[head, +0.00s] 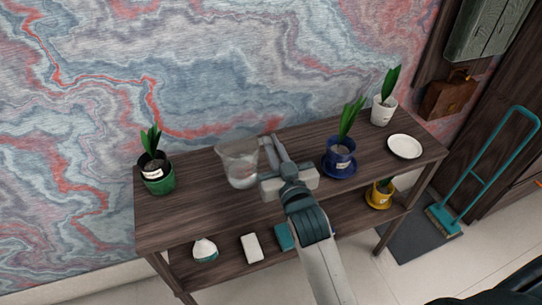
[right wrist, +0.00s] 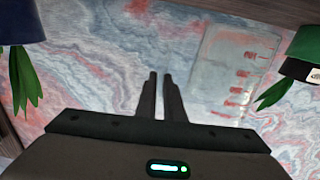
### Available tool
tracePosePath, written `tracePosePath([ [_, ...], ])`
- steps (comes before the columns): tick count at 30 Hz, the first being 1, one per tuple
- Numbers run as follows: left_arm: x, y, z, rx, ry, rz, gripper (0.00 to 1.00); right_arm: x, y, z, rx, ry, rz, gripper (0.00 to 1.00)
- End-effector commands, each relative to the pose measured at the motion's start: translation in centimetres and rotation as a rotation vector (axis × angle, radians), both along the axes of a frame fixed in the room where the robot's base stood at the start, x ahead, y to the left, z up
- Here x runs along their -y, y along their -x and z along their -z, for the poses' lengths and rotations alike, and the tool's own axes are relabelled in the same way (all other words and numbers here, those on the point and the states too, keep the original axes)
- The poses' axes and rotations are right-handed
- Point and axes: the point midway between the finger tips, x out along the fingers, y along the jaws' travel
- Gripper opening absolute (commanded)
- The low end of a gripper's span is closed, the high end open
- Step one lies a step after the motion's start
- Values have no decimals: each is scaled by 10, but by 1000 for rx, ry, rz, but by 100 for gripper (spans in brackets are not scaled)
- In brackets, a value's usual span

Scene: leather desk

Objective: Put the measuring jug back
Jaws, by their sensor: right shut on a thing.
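The clear measuring jug (head: 240,162) is at the middle-left of the dark wooden shelf unit's top (head: 205,212). In the right wrist view the jug (right wrist: 232,70), with red markings, shows to the right of the fingers. My right gripper (head: 268,150) reaches in at the jug's right side. Its fingers (right wrist: 163,80) are nearly together, shut on the jug; the handle between them is hard to make out. The jug looks about upright. I cannot tell whether its base touches the top. My left gripper is not in view.
A green-potted plant (head: 158,178) stands left of the jug. A blue-potted plant (head: 339,160) stands right of my gripper, with a white-potted plant (head: 383,110) and a white plate (head: 405,147) beyond. The lower shelf holds a yellow-potted plant (head: 379,195) and small items.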

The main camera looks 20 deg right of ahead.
Motion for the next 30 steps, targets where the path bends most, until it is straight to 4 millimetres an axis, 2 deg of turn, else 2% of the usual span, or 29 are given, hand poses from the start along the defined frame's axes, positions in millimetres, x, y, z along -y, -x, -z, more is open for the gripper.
tracePosePath([
  [11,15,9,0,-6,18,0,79,-2,-1,1,3,0,0,0],
  [15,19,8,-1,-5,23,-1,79,-2,-1,9,0,0,1,0],
  [24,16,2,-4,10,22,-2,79,-2,-1,40,0,-1,1,0],
  [30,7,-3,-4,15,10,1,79,-2,-1,41,3,-1,1,0],
])
